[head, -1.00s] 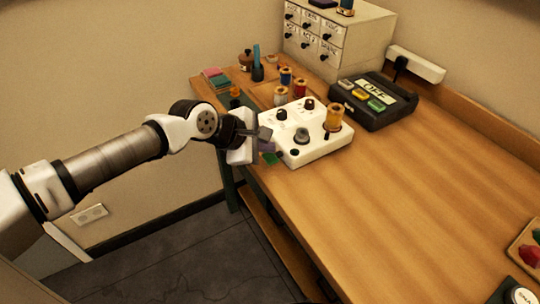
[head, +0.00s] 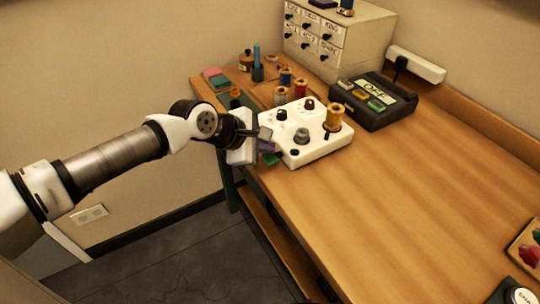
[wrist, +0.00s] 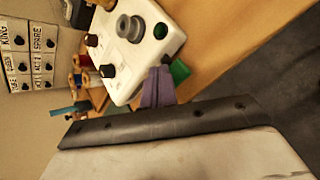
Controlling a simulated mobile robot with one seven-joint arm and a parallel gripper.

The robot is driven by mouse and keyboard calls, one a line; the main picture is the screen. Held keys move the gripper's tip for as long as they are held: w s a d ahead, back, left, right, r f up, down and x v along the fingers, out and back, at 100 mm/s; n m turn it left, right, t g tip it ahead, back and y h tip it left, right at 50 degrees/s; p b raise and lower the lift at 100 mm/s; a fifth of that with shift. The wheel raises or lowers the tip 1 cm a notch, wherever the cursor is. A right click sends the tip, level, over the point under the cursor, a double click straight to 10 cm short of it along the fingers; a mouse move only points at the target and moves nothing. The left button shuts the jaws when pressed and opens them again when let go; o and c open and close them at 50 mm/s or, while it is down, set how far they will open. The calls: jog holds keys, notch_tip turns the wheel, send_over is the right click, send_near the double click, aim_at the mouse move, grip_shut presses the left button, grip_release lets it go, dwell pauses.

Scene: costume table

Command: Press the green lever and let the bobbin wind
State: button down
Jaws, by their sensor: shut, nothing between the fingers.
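The white bobbin winder (head: 322,148) stands at the table's near left edge. It carries black knobs, a grey bobbin (head: 302,135) and a gold thread spool (head: 333,117). The green lever (head: 271,159) is at the winder's near left side, low by the table edge; it also shows in the wrist view (wrist: 180,71). My gripper (head: 268,147) is shut and empty, its purplish fingers close beside the lever. In the wrist view the fingertips (wrist: 160,72) end right next to the green piece. I cannot tell whether they touch it.
A tray (head: 524,247) sits far right.

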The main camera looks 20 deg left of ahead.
aim_at(266, 158)
jog(key=shift+f+b, duration=0.25)
jog(key=shift+b, duration=0.1)
jog(key=shift+f+b, duration=0.25)
jog(key=shift+b, duration=0.2)
jog(key=shift+f+b, duration=0.9)
jog(key=shift+b, duration=0.2)
dwell(1.0)
jog(key=shift+r, duration=0.1)
jog(key=shift+r+p, duration=0.65)
jog(key=shift+r, duration=0.65)
jog(key=shift+r, duration=0.1)
jog(key=shift+r+p, duration=1.1)
jog(key=shift+r, duration=1.3)
